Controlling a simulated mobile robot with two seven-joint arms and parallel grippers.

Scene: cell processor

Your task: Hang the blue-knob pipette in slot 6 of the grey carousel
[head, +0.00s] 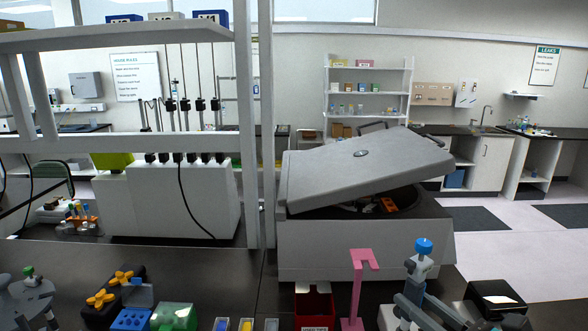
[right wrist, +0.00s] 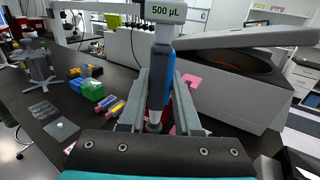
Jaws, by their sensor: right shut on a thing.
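The blue-knob pipette (head: 424,247) stands roughly upright at the lower right of the head view, with its blue knob on top. My right gripper (head: 415,281) is shut on it. In the right wrist view the pipette (right wrist: 158,85) shows a blue body and a "500 µL" label between the fingers of my right gripper (right wrist: 158,105). The grey carousel (head: 28,305) is cut off at the lower left of the head view, with a green-knobbed pipette on it. It also shows whole at the left of the right wrist view (right wrist: 42,82). Slot numbers are not readable. My left gripper is out of view.
A pink stand (head: 358,285) and a red bin (head: 314,308) stand left of my right gripper. A grey centrifuge (head: 365,245) with a raised lid is behind. A shelf post (head: 266,120) rises mid-bench.

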